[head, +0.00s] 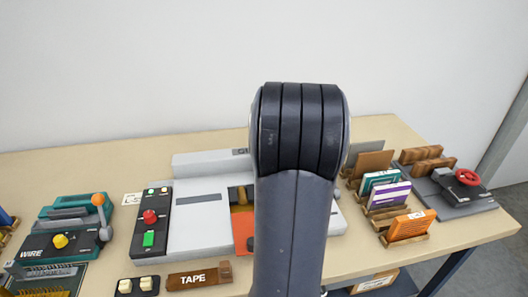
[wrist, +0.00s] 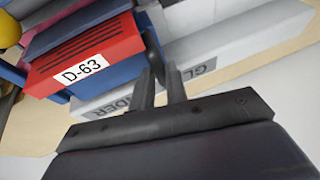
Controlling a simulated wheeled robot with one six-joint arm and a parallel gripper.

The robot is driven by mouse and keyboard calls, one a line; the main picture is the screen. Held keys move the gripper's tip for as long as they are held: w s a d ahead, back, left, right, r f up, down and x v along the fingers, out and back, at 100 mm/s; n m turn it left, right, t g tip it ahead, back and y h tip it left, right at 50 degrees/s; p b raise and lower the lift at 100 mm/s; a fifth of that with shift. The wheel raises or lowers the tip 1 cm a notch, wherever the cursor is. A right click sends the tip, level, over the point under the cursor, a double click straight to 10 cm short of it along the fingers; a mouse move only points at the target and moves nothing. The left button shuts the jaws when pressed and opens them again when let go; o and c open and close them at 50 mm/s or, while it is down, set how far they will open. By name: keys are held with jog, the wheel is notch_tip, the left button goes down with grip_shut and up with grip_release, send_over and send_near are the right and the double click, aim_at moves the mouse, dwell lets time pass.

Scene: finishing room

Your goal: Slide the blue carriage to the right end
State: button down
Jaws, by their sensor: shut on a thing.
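The light grey glider machine (head: 200,215) stands mid-table in the head view, with GLIDER lettering on its back bar (wrist: 215,70). In the wrist view, the blue carriage (wrist: 122,52) shows in part beside a red block labelled D-63 (wrist: 85,60). My gripper (wrist: 160,88) is beside the carriage, its fingers close together on a dark upright handle (wrist: 152,50). The fingers hide part of the handle and lettering. In the head view my arm hides the gripper, the carriage and much of the machine's right side.
A black panel with red and green buttons (head: 150,225) adjoins the machine's left side. A teal WIRE device (head: 65,235) stands further left. Racks of upright cards (head: 385,195) and a base with a red wheel (head: 466,178) stand to the right. A TAPE block (head: 195,277) lies in front.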

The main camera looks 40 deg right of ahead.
jog(key=shift+s+d, duration=0.1)
jog(key=shift+d, duration=0.05)
jog(key=c, duration=1.4)
grip_release()
jog(key=shift+d, duration=0.15)
jog(key=v, duration=1)
jog(key=shift+s+r, duration=0.2)
jog(key=shift+r, duration=0.2)
jog(key=x, duration=1.1)
jog(key=shift+w+a, duration=0.3)
jog(key=shift+a, duration=0.35)
